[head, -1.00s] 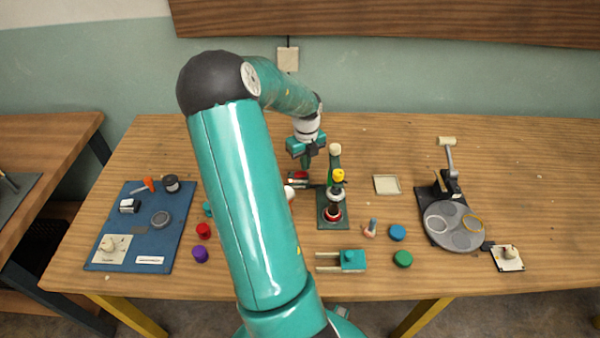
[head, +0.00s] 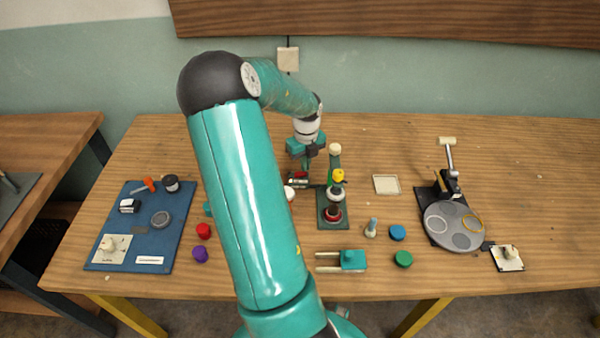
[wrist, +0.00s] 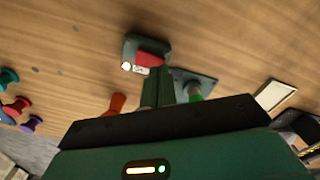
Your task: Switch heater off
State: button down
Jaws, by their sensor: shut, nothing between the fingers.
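A small dark switch box with a red rocker (head: 299,175) lies on the table behind the green-based stand (head: 323,213). It also shows in the wrist view as a dark box with a red rocker (wrist: 152,58), a pale label and a small white round spot. Which side of the rocker is pressed is too small to tell. My gripper (head: 306,166) is shut and empty, pointing down right at the switch. In the wrist view the shut fingertips (wrist: 157,74) overlap the box's near edge; I cannot tell whether they touch it.
The green-based stand with a yellow knob (head: 338,175) rises close to the right of my gripper. A blue board (head: 123,231) with parts lies left, and a grey disc device (head: 453,226) stands right. Several coloured knobs lie in front. The table behind the switch is clear.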

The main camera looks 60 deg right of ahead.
aim_at(305, 173)
jog(key=shift+f, duration=0.85)
dwell(0.5)
jog(key=shift+r, duration=3.5)
jog(key=shift+a, duration=0.1)
